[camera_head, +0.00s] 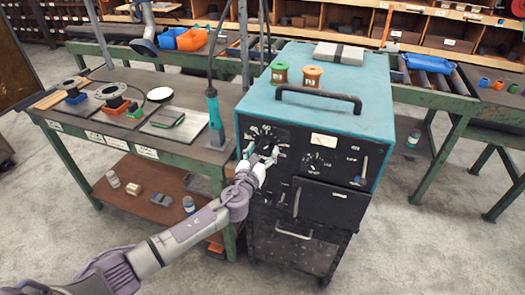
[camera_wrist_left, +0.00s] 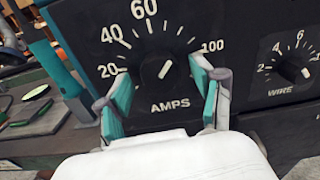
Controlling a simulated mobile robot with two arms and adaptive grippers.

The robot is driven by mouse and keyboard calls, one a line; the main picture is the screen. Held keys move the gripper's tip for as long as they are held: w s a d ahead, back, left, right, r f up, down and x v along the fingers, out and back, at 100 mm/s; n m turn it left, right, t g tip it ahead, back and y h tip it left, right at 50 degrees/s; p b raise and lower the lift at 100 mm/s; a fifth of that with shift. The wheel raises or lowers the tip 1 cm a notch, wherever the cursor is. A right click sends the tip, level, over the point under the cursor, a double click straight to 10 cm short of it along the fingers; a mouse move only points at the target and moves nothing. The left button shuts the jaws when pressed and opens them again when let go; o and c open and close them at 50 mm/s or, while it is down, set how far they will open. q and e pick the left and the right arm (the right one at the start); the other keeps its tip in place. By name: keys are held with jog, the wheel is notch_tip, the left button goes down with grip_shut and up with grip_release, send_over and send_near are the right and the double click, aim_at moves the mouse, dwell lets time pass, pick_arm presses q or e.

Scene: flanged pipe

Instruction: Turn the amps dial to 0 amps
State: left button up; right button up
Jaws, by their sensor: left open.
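The amps dial is a black knob with a white pointer line on the black front panel of a teal welding machine (camera_head: 330,118). In the left wrist view the amps dial (camera_wrist_left: 155,73) shows its pointer tilted up and to the right, between the 60 and 100 marks. The lowest number I can read is 20; any 0 mark is hidden or unreadable. My left gripper (camera_wrist_left: 160,80) is open, with one teal-padded finger on each side of the knob, apparently apart from it. In the head view the left gripper (camera_head: 258,154) is at the panel's upper left.
A wire dial (camera_wrist_left: 292,70) is to the right on the panel. Two spools (camera_head: 312,76) and a black handle (camera_head: 318,98) are on the machine's top. A green-framed workbench (camera_head: 185,150) stands close on the left. Open floor lies in front and to the right.

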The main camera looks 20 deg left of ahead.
pick_arm(q)
jog(key=shift+c, duration=0.3)
pick_arm(e)
jog(key=shift+a, duration=0.15)
pick_arm(q)
jog(key=c, duration=1.1)
pick_arm(e)
jog(key=shift+a, duration=0.45)
pick_arm(q)
jog(key=shift+n, duration=0.3)
pick_arm(e)
jog(key=shift+d+f, duration=0.15)
